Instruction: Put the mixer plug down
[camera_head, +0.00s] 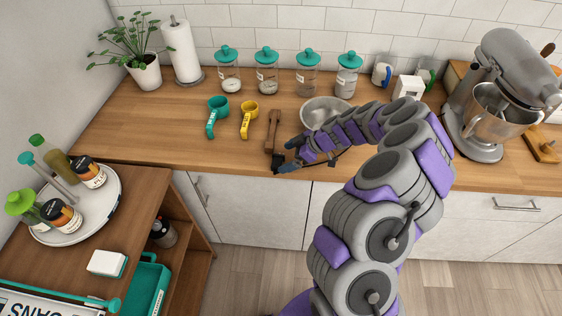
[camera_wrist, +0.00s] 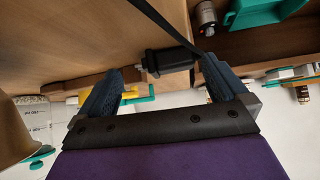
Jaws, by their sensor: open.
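The black mixer plug (camera_wrist: 170,58) shows in the wrist view between my two fingers, its pins pointing left, with a black cord running up from it. It seems to rest at the front edge of the wooden counter (camera_wrist: 90,35); exact contact is hard to tell. My gripper (camera_wrist: 168,72) is open, with a finger on each side of the plug. In the head view my gripper (camera_head: 281,161) is low over the counter's front edge, by a small dark shape that seems to be the plug. The grey stand mixer (camera_head: 490,100) stands at the right of the counter.
A metal bowl (camera_head: 322,112) stands close behind my arm. Several jars line the back wall. The counter's front left is clear.

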